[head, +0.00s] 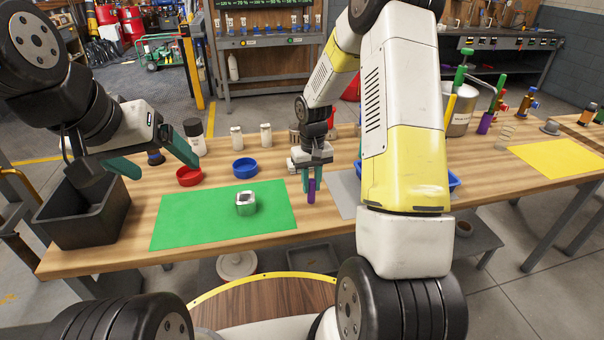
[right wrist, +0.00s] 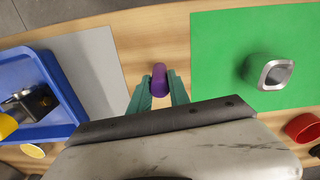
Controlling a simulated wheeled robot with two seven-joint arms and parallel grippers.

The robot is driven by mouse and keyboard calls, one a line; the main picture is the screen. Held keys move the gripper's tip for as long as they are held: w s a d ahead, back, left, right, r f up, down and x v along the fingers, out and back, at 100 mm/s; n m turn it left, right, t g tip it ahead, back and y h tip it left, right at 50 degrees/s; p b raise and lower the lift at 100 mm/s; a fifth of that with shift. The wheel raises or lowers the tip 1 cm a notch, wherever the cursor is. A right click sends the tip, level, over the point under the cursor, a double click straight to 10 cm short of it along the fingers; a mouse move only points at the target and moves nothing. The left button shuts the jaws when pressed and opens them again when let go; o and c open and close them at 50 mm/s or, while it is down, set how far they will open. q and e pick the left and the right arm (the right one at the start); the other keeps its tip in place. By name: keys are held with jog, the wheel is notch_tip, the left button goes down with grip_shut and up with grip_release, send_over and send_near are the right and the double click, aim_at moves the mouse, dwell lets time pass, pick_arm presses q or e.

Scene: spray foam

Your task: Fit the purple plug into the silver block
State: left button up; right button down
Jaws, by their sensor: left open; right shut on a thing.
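The silver block (head: 246,203) stands on the green mat (head: 180,222), with a dark opening in its top; it also shows in the right wrist view (right wrist: 276,73). My right gripper (head: 308,181) is shut on the purple plug (head: 311,190) and holds it to the right of the green mat, over the wood. In the right wrist view the purple plug (right wrist: 159,80) sits between the green fingertips. The plug and the block are apart. My left gripper (head: 155,162) is open and empty, at the left above the table near the black bin.
A black bin (head: 85,222) stands at the table's left end. A red dish (head: 189,176) and a blue dish (head: 244,168) lie behind the green mat. A grey mat (right wrist: 80,75) and a blue tray (right wrist: 62,95) with items lie right of the plug in the head view.

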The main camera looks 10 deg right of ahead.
jog(key=shift+s+a+r, duration=0.1)
jog(key=shift+s+r, duration=0.15)
jog(key=shift+r, duration=0.25)
jog(key=shift+s+a+r, duration=0.1)
jog(key=shift+s+r, duration=0.1)
jog(key=shift+r, duration=0.3)
jog(key=s+a, duration=0.2)
jog(key=s, duration=0.5)
jog(key=s+a+r, duration=0.1)
jog(key=s+a, duration=0.1)
jog(key=s, duration=0.5)
jog(key=shift+s+a+r, duration=0.15)
jog(key=shift+s+a, duration=0.05)
jog(key=shift+a, duration=0.05)
jog(key=shift+w, duration=0.1)
